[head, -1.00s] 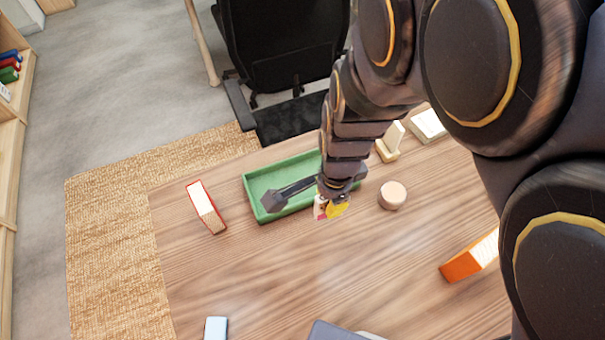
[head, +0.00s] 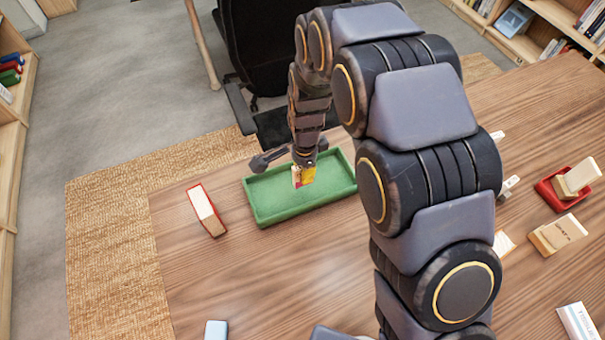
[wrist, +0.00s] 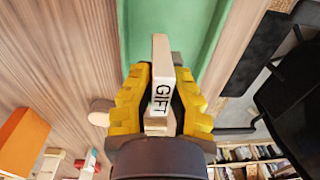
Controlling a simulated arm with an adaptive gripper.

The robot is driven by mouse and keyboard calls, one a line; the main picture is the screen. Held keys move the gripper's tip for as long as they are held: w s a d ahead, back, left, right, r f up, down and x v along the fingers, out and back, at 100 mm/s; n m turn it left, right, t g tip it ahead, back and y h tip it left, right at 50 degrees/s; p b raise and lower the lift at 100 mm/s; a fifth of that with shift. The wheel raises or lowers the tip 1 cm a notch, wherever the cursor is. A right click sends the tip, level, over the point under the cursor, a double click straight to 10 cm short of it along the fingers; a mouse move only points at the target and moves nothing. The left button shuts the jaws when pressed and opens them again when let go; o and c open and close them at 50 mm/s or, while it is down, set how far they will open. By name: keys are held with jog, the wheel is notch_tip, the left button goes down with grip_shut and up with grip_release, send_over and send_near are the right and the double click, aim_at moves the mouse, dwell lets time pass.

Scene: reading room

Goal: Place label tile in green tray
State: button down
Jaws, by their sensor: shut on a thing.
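The label tile (wrist: 160,55) is a pale block with GIFT in dark letters on its facing side. It is gripped between the yellow fingers of my gripper (wrist: 163,82) in the wrist view. In the head view my gripper (head: 304,174) is above the green tray (head: 318,195), toward its left half. The green tray also shows behind the tile in the wrist view (wrist: 209,22). The tile is mostly hidden by the fingers in the head view. How high it is above the tray floor I cannot tell.
At the right are a red tray (head: 550,192) holding a pale block, a wooden block (head: 557,234) and a white book (head: 577,322). A black chair (head: 262,45) is beyond the table.

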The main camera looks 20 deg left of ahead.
jog(key=shift+w+a+f, duration=0.2)
jog(key=shift+w+f, duration=0.05)
jog(key=shift+f, duration=0.05)
jog(key=shift+w+f, duration=0.1)
jog(key=shift+f, duration=1.55)
jog(key=shift+f, duration=0.1)
jog(key=c, duration=1.2)
grip_release()
jog(key=shift+o, duration=0.2)
jog(key=r, duration=1.2)
jog(key=shift+s+d+r, duration=0.1)
jog(key=shift+s+d, duration=0.05)
jog(key=shift+s, duration=0.05)
